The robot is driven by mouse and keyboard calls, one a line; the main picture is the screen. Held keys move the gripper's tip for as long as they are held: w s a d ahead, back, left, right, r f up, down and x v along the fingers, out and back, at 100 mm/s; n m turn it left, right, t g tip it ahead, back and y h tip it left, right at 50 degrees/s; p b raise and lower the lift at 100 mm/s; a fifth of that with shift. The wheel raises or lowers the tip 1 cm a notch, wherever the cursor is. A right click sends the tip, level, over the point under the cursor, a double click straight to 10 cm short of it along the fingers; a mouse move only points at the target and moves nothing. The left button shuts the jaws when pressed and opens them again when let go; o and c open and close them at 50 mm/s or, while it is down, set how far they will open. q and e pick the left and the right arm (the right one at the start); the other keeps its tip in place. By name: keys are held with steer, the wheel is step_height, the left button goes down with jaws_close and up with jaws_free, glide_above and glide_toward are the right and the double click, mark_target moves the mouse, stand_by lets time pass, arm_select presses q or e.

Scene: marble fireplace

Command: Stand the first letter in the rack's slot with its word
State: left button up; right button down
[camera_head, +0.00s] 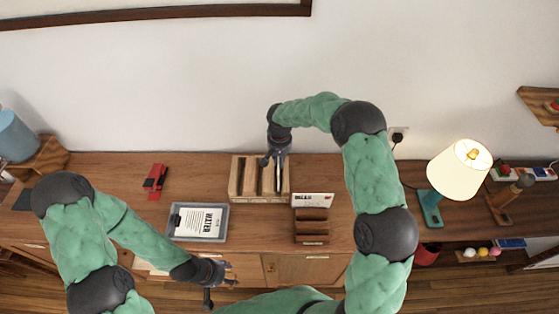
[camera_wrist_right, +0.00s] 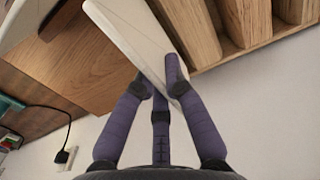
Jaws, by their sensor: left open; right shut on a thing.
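The wooden letter rack (camera_head: 234,187) stands on the table with dark upright slots. My right gripper (camera_head: 279,158) is over its right part, shut on a thin white letter that shows as a pale plate in the right wrist view (camera_wrist_right: 135,38). In the head view this letter is nearly edge-on at the right slot. I cannot tell whether its lower edge is inside. Another letter (camera_head: 200,222), printed with a word like WATER, lies in a grey tray (camera_head: 171,233). My left gripper (camera_head: 222,272) is open and empty near the table's front edge.
A white printed card (camera_head: 312,200) stands right of the rack, behind a small stepped wooden holder (camera_head: 312,226). A red object (camera_head: 155,181) lies at the left. A lit lamp (camera_head: 460,170) stands at the right.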

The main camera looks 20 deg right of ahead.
steer(key=shift+f+b, duration=2)
steer(key=shift+f, duration=0.7)
steer(key=c, duration=1.2)
jaws_free()
steer(key=shift+c, duration=0.2)
steer(key=shift+r, duration=0.1)
steer(key=shift+r+p, duration=2.25)
steer(key=shift+r, duration=2.25)
steer(key=shift+s+f, duration=0.1)
steer(key=shift+f, duration=0.05)
